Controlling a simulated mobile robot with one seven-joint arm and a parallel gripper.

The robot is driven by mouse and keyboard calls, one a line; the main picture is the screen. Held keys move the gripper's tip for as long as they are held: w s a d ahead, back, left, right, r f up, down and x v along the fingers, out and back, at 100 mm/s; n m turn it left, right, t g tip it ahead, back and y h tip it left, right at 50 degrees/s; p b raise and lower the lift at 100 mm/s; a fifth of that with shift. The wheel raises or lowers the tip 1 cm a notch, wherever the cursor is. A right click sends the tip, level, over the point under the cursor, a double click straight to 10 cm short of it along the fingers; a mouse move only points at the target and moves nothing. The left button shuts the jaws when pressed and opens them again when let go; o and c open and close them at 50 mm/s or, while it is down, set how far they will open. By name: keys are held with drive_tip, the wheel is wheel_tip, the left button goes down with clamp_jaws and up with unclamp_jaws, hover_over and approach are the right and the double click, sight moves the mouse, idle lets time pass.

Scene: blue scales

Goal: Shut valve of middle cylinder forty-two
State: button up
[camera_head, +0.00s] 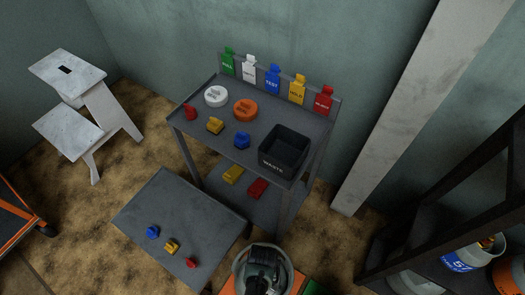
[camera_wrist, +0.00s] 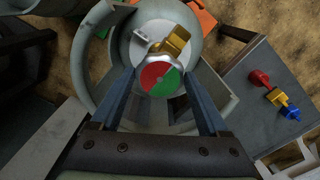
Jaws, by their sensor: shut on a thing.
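A grey cylinder with a round collar (camera_wrist: 212,90) fills the middle of the wrist view. Its brass valve (camera_wrist: 177,42) carries a silver-rimmed knob (camera_wrist: 160,78) with a half red, half green face. My gripper (camera_wrist: 162,90) has a finger on each side of the knob and is shut on it. In the head view my gripper (camera_head: 263,272) covers most of the cylinder top, and part of the collar (camera_head: 240,268) shows around it. No number can be read on this cylinder.
A grey cart (camera_head: 185,125) holds coloured tags, caps and a black waste bin (camera_head: 284,152). A low grey platform (camera_head: 180,215) bears small blue, yellow and red fittings. A dark rack (camera_head: 430,205) with cylinders (camera_head: 460,259) stands at right. A step stool (camera_head: 68,130) is at left.

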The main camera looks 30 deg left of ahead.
drive_tip(key=m, duration=0.3)
drive_tip(key=shift+m, duration=0.4)
drive_tip(key=m, duration=0.4)
drive_tip(key=shift+p, duration=0.4)
drive_tip(key=m, duration=0.4)
drive_tip(key=shift+m, duration=0.4)
drive_tip(key=shift+a+m, duration=0.1)
drive_tip(key=shift+m, duration=1.8)
drive_tip(key=o, duration=1.2)
drive_tip(key=shift+o, duration=0.2)
wheel_tip(320, 180, up, 13)
drive_tip(key=p, duration=0.7)
drive_tip(key=shift+s, duration=0.1)
